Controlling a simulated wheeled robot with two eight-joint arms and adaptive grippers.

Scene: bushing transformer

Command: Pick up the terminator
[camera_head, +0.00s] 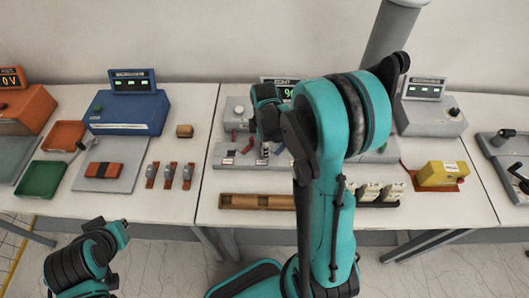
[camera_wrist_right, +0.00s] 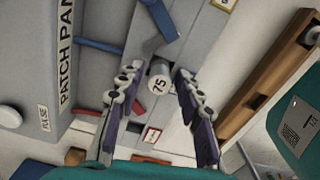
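A short light-grey cylinder marked 75 (camera_wrist_right: 160,83), which looks like the terminator, stands on the grey patch panel (camera_wrist_right: 92,22) in the right wrist view. My right gripper (camera_wrist_right: 157,73) is open, with one finger on each side of the cylinder. I see gaps between the fingers and the cylinder; contact is not visible. In the head view my right arm comes down over the patch panel (camera_head: 232,160) and hides much of it, so I cannot pick out the cylinder there. Only links of my left arm show at the lower left; its gripper is out of view.
Blue and red levers or plugs lie close around the cylinder on the panel. A wooden tray (camera_head: 238,201) lies in front of the panel. A blue box (camera_head: 127,113) stands left, and a yellow block (camera_head: 443,173) sits right. The table front between them is partly clear.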

